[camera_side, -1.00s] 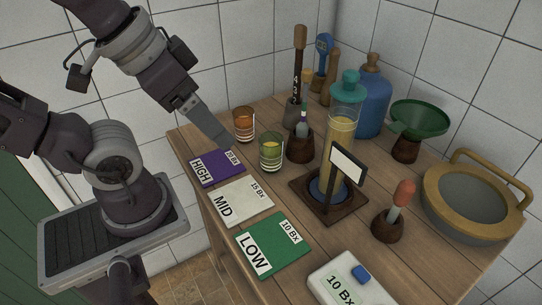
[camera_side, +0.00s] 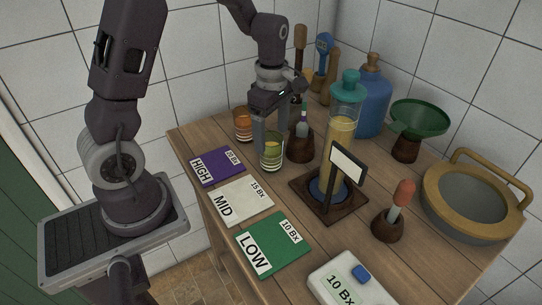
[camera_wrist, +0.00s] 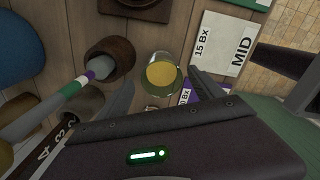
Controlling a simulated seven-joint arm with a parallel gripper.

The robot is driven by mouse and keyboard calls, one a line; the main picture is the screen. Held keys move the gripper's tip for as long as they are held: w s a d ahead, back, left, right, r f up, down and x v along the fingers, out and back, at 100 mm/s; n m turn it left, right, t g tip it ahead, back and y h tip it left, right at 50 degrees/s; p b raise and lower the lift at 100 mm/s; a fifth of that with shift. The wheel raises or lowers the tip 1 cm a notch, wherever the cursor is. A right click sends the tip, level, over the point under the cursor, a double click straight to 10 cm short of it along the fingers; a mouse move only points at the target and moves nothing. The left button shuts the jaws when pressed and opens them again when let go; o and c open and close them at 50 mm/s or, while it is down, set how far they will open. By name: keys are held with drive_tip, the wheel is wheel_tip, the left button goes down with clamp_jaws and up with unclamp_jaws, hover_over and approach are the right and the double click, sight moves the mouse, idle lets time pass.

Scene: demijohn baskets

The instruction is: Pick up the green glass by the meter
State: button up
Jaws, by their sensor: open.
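The green glass (camera_side: 272,153), upright with yellowish contents, stands on the wooden table behind the white MID card. In the wrist view the green glass (camera_wrist: 163,74) lies just beyond and between my open fingertips. My gripper (camera_side: 268,138) points down at the glass in the side view, one finger at its left; it also shows in the wrist view (camera_wrist: 162,82). The fingers are apart and hold nothing. I cannot tell whether they touch the glass. A white device (camera_side: 345,285) reading 10 Bx, with a blue button, lies at the table's front.
An orange glass (camera_side: 243,126) stands left of my gripper. A brown holder (camera_side: 300,146) with a stick stands close right of the green glass. A tall cylinder (camera_side: 338,150) stands farther right. Flat HIGH (camera_side: 227,172), MID (camera_side: 240,210) and LOW (camera_side: 285,235) cards lie in front.

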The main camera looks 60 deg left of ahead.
sight(271, 151)
wheel_tip(271, 151, down, 6)
drive_tip(key=shift+s+f, duration=0.1)
drive_tip(key=shift+s, duration=0.05)
clamp_jaws()
idle(0.3)
wheel_tip(271, 151, up, 10)
idle(0.9)
